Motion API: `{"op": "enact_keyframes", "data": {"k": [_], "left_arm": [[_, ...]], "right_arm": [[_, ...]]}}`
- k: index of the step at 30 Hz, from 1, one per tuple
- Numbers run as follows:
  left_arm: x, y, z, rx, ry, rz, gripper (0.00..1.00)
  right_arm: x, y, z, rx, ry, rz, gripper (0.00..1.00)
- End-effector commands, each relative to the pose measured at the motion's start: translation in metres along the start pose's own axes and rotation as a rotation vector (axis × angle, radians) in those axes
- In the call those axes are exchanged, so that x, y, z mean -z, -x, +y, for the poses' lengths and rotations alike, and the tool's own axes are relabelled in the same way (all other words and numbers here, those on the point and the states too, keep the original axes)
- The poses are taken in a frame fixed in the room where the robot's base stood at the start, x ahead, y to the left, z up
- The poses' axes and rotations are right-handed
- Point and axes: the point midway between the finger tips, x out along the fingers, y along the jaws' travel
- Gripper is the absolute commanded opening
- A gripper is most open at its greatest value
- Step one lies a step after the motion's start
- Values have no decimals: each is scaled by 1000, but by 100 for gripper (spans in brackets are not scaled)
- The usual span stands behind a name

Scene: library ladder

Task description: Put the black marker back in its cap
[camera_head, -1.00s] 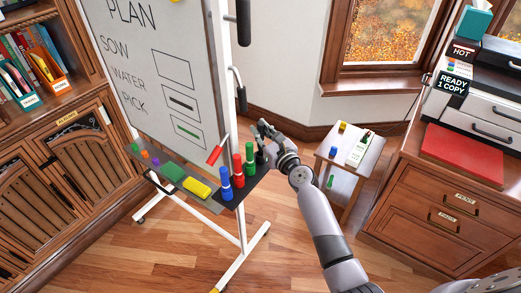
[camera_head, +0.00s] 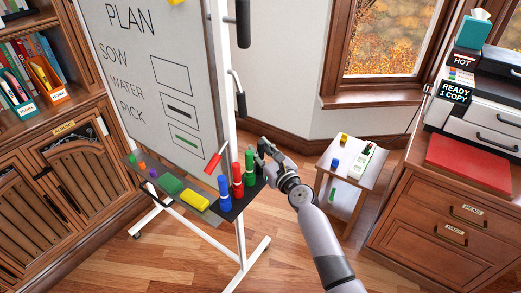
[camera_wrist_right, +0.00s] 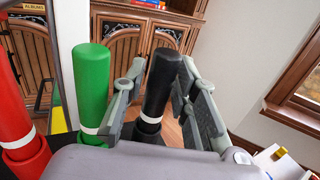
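The black marker (camera_wrist_right: 162,78) stands upright, leaning slightly, in the right wrist view. A white band shows near its lower end, above a black cap or holder (camera_wrist_right: 148,131). My right gripper (camera_wrist_right: 160,85) is open, with one finger on each side of the marker and small gaps showing. In the head view my right gripper (camera_head: 264,150) is at the right end of the board's tray and mostly hides the black marker. The green marker (camera_wrist_right: 91,85) stands just left of the fingers, and the red marker (camera_wrist_right: 12,105) further left. My left gripper is not in view.
The tray (camera_head: 213,215) also carries a blue marker (camera_head: 224,187), a yellow block (camera_head: 194,201) and a green block (camera_head: 170,184). The whiteboard (camera_head: 150,80) rises behind. A small side table (camera_head: 345,178) and a drawer cabinet (camera_head: 450,220) stand to the right.

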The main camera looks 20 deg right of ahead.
Motion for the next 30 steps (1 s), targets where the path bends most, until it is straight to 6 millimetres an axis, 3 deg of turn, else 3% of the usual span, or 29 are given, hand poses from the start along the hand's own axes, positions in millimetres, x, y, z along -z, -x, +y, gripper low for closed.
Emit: {"op": "enact_keyframes", "data": {"k": [4,16,20,30], "left_arm": [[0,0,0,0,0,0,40],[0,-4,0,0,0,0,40],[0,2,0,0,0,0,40],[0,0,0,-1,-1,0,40]], "right_arm": [[0,0,0,0,0,0,38],[2,1,0,-1,2,0,38],[1,25,0,0,-1,2,38],[2,109,-2,1,0,2,38]]}}
